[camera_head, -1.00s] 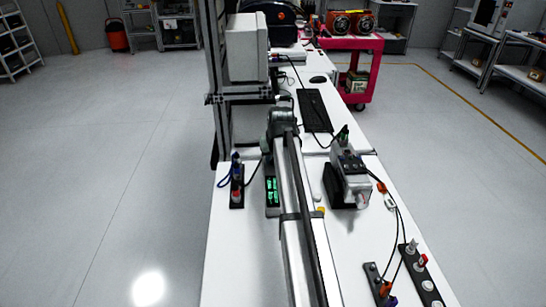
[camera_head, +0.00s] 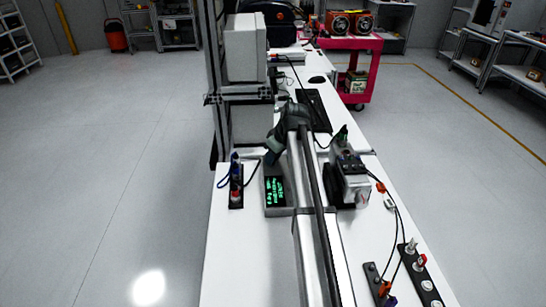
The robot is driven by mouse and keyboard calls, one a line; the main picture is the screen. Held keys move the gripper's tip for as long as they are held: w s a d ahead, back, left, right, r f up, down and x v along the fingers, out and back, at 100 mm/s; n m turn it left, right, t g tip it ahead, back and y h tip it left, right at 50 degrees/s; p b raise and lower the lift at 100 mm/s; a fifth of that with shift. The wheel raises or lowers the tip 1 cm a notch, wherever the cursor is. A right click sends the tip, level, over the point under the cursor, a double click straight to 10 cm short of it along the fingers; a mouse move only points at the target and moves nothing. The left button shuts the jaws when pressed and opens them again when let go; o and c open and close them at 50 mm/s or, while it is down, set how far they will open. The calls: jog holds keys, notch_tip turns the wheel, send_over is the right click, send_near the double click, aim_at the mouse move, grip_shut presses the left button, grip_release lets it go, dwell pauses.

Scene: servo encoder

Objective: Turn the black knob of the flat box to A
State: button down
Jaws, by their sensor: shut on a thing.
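The flat box (camera_head: 279,211) lies on the white table, left of my forearm. Its dark display (camera_head: 274,191) shows lines of green text, too small to read. My gripper (camera_head: 269,159) is at the far end of the box, tilted down to the left. The jaws are small and dark here, and appear shut on the black knob. The knob itself is hidden by the gripper, so its pointer and any letter A cannot be seen.
A black strip (camera_head: 236,198) with plugs stands left of the box, its black cable running close to my gripper. A grey device (camera_head: 352,181) stands right of my forearm. Connector strips (camera_head: 419,272) lie at the front right. A keyboard (camera_head: 317,108) lies behind.

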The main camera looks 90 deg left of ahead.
jog(key=shift+a+n+g+h, duration=0.1)
jog(key=shift+n+g+h, duration=0.2)
jog(key=shift+n, duration=0.7)
jog(key=c, duration=0.9)
grip_release()
jog(key=shift+w+r, duration=0.1)
jog(key=v, duration=1.3)
jog(key=shift+r, duration=0.3)
